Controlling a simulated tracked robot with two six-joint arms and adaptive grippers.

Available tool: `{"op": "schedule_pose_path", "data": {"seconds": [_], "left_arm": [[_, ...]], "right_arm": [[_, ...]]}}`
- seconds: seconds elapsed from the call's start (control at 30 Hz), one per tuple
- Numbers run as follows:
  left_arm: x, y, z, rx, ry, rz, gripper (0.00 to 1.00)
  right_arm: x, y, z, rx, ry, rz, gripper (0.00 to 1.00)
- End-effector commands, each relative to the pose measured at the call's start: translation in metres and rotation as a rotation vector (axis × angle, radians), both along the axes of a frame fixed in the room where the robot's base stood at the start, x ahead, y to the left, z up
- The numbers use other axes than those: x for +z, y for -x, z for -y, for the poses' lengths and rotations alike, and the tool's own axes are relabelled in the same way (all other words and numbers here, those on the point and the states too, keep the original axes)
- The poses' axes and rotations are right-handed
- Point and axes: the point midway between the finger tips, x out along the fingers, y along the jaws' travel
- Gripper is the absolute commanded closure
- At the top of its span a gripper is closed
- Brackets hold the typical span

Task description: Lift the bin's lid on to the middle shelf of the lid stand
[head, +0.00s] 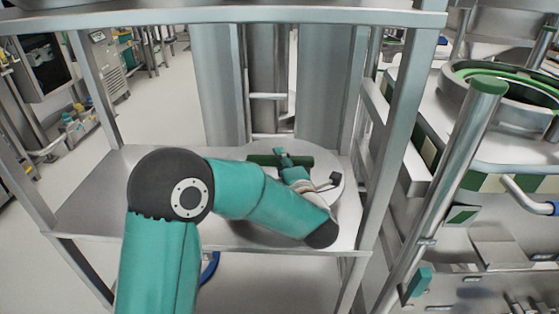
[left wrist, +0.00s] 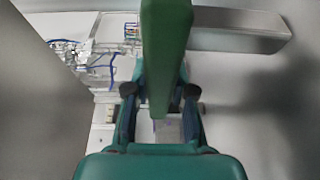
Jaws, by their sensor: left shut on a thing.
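The bin's lid (head: 333,185) is a round, pale grey disc with a green bar handle (head: 262,160). It lies over the right part of the middle shelf (head: 90,200) of the metal lid stand (head: 398,130). I cannot tell whether it touches the shelf. My left gripper (head: 281,153) is shut on the handle, and my teal arm hides the lid's front and left. In the left wrist view the green handle (left wrist: 166,50) runs between the fingers of my left gripper (left wrist: 160,92). The open bin (head: 485,75) with a green rim stands at the right. My right gripper is out of view.
The stand's uprights (head: 98,90) and upper shelf edge (head: 200,17) frame the space around my arm. The left part of the middle shelf is bare. A slanted metal post (head: 455,165) stands between the stand and the bin.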

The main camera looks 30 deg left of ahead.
Motion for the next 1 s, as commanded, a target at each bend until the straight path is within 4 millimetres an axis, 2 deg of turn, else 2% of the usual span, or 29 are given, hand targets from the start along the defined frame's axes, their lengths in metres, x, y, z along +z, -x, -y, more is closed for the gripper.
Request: {"op": "schedule_pose_path", "data": {"seconds": [0.03, 0.2, 0.23, 0.4, 0.77, 1.0], "left_arm": [[0.006, 0.0, 0.0, 0.001, -0.005, 0.013, 1.0], [0.006, 0.0, -0.001, 0.002, -0.005, 0.013, 1.0], [0.006, 0.0, -0.001, 0.002, -0.005, 0.013, 0.75], [0.004, 0.0, -0.001, 0.002, -0.004, 0.009, 0.47], [-0.002, 0.002, 0.002, -0.001, 0.002, -0.005, 0.47], [0.0, 0.018, 0.025, -0.005, 0.0, -0.001, 0.47]], "right_arm": [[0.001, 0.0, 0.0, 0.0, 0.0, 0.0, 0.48], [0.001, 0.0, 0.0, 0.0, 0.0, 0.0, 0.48], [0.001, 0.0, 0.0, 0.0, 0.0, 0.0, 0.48], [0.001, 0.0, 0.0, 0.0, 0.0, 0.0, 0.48], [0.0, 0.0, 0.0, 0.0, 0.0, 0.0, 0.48], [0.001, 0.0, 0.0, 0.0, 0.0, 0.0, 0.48]]}}
